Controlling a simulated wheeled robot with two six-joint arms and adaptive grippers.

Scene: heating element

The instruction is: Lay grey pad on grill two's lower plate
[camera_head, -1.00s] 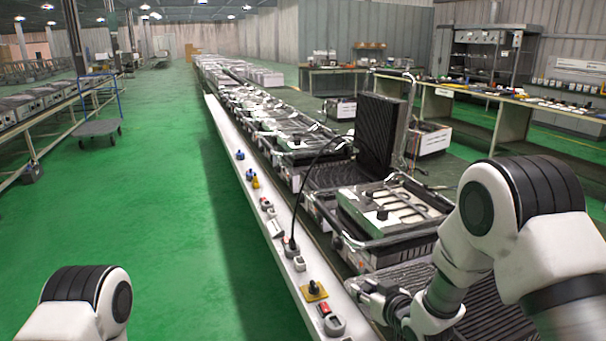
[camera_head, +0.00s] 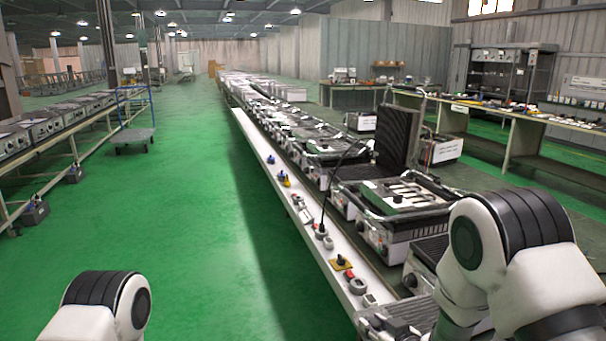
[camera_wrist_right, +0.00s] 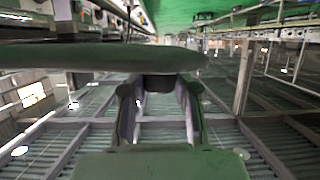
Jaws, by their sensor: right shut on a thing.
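My right gripper (camera_head: 378,322) is at the bottom edge of the head view, beside the white rail and partly cut off. In the right wrist view, its fingers (camera_wrist_right: 158,100) are shut on a dark knob under a flat grey-green piece, which looks like the grey pad (camera_wrist_right: 85,57). The pad cannot be made out clearly in the head view. A nearer grill (camera_head: 430,250) shows a dark ribbed plate, partly behind my right arm. I cannot tell which is grill two.
A long white rail (camera_head: 296,215) with switches and a yellow plate (camera_head: 341,263) runs along the grill line. A blue-handled cart (camera_head: 133,136) stands at left. A workbench (camera_head: 520,125) stands at right.

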